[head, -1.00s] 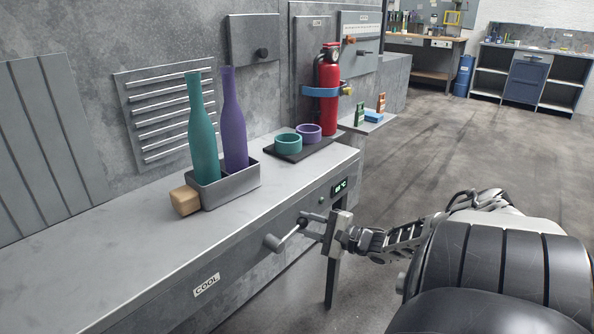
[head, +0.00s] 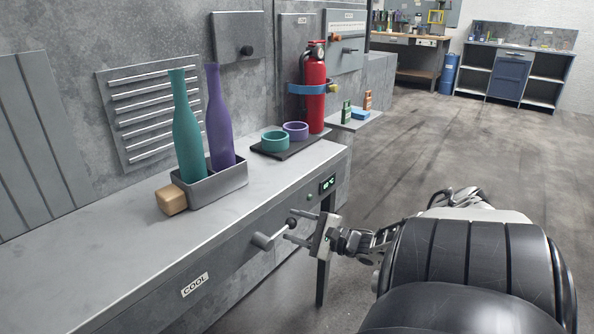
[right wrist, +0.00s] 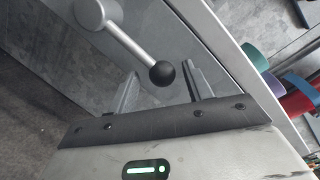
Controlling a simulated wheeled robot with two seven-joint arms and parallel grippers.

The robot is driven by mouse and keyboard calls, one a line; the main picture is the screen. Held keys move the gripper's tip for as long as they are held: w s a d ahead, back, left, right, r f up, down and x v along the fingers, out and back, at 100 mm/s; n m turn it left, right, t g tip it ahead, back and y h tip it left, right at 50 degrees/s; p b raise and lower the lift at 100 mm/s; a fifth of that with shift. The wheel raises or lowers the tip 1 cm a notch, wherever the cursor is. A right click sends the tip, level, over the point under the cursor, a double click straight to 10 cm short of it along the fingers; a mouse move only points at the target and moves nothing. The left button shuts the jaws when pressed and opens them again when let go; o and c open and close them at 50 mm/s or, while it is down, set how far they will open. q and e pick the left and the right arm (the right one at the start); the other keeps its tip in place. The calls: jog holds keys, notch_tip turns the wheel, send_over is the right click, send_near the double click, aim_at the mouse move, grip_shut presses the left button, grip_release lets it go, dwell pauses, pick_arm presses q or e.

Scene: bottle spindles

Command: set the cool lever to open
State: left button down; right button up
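The cool lever is a grey hub (head: 262,240) on the bench front, with a rod rising to the right to a black ball knob (head: 292,222). The "COOL" label (head: 195,285) is on the same front, to the lower left. My right gripper (head: 289,226) is open at the knob, one finger above it and one below in the head view. In the right wrist view the black ball (right wrist: 162,73) shows between the two spread fingertips (right wrist: 163,84), with gaps on both sides. No grip on it shows. My left gripper is out of view.
A tray (head: 225,184) with a teal and a purple bottle stands on the bench, beside a wooden block (head: 171,200). A dark mat (head: 305,148) with two rings lies farther back. A lit display (head: 328,184) is right of the lever. Open floor lies to the right.

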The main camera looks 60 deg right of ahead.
jog(key=shift+s, duration=0.1)
jog(key=s+d+p, duration=0.1)
jog(key=s+p, duration=0.2)
jog(key=s, duration=1.2)
jog(key=shift+s, duration=0.4)
